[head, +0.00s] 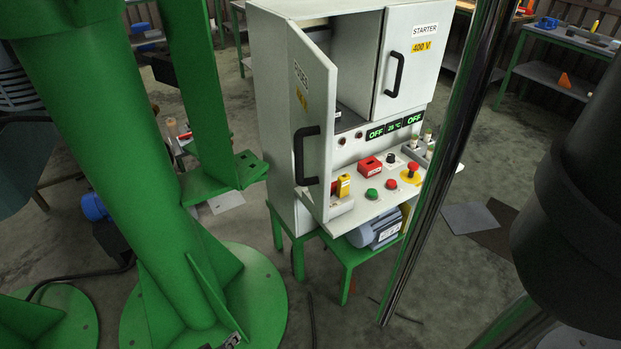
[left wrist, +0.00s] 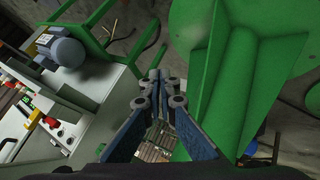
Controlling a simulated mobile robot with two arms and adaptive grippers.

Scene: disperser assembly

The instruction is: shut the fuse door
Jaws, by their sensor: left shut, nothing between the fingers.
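The fuse door (head: 313,110) is the left, labelled door of the grey cabinet (head: 272,125) in the head view. It stands open, swung out toward the viewer, with a black bar handle (head: 301,156) on its face. The STARTER door (head: 408,60) beside it looks shut. My left gripper (left wrist: 157,76) shows in the left wrist view with its fingers together and nothing between them, apart from the cabinet's pale panels. I cannot make it out clearly in the head view. My right gripper is not in view.
A thick green column (head: 125,170) with a wide round base (head: 255,290) stands left of the cabinet. A chrome rod (head: 445,165) crosses in front on the right. Below the buttons, a grey motor (head: 375,232) sits on a green stand (head: 341,252). Floor shows in front of the stand.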

